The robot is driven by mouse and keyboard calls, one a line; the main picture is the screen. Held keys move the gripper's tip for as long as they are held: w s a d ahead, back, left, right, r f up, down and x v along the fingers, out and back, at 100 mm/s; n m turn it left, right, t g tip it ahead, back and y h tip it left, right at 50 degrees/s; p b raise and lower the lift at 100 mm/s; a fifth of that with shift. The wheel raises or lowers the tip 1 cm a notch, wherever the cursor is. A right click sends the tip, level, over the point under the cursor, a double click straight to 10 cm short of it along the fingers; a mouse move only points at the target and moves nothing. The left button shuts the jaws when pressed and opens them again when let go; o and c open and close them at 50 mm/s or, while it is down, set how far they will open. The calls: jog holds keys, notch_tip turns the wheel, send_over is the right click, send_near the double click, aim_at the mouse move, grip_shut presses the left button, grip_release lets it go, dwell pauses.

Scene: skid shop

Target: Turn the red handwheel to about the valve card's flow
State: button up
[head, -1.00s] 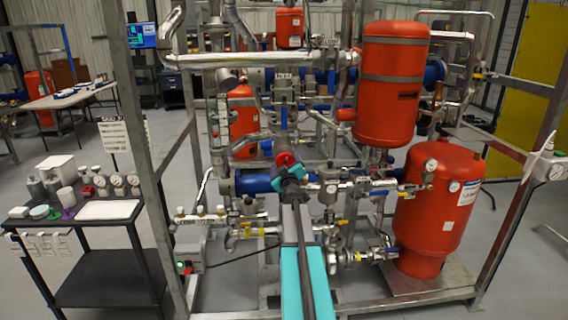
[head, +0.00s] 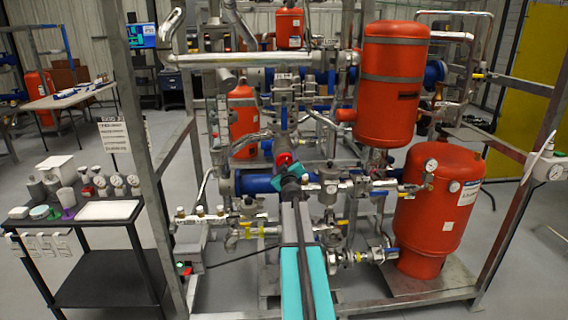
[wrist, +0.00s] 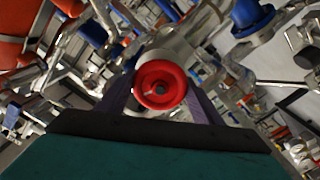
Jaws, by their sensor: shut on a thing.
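The red handwheel (head: 284,159) is on the pipework in the middle of the skid, partly hidden behind my gripper in the head view. My gripper (head: 288,172) also shows in the head view at the end of my teal arm. A white card (head: 113,137) with printed lines hangs at the left frame post; its text is too small to read.
Two red tanks, an upper one (head: 391,80) and a lower one (head: 437,215), stand to the right. A dark cart (head: 100,285) with gauges and cups stands at the left. Metal frame posts and pipes crowd both sides of my arm.

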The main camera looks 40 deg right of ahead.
jog(key=shift+n, duration=2)
jog(key=o, duration=1)
jog(key=shift+o, duration=0.2)
jog(key=shift+s+a, duration=0.1)
jog(key=v, duration=1.3)
jog(key=shift+s+a+p, duration=0.2)
jog(key=shift+p, duration=0.1)
